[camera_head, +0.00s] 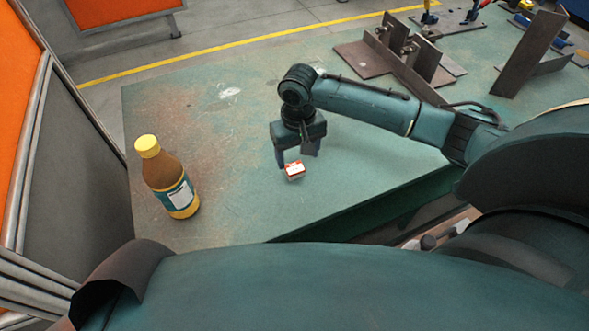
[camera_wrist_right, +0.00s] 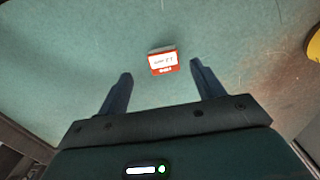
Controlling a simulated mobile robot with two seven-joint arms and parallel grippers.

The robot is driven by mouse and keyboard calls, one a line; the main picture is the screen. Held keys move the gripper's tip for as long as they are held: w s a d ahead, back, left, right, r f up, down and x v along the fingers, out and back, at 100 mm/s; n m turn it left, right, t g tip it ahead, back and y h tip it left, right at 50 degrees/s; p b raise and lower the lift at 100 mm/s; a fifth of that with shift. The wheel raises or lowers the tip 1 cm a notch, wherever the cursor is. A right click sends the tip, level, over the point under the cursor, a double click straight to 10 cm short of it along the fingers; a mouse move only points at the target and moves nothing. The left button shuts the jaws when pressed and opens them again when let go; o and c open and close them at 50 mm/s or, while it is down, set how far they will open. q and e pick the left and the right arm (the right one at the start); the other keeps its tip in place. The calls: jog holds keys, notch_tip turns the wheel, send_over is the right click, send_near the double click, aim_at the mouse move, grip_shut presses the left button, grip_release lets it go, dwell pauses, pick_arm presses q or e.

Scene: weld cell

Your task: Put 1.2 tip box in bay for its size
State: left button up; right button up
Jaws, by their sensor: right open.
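A small red and white tip box (camera_head: 294,170) lies on the green table. In the right wrist view the same tip box (camera_wrist_right: 163,62) shows a white label that seems to read "1.2 mm". My right gripper (camera_head: 298,160) is above the table, right by the box. In the right wrist view my right gripper (camera_wrist_right: 160,82) has its two fingers wide apart and empty, with the box just beyond the fingertips. No bay can be made out in these views. My left gripper is not in view.
A brown bottle with a yellow cap (camera_head: 170,178) stands on the table (camera_head: 230,130) left of the gripper. Steel plates and brackets (camera_head: 400,58) stand at the back right. A grey and orange panel (camera_head: 75,150) borders the left side. The table's middle is mostly clear.

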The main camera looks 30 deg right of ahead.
jog(key=f, duration=0.5)
jog(key=shift+s+a, duration=0.2)
jog(key=shift+c, duration=0.5)
jog(key=c, duration=1.1)
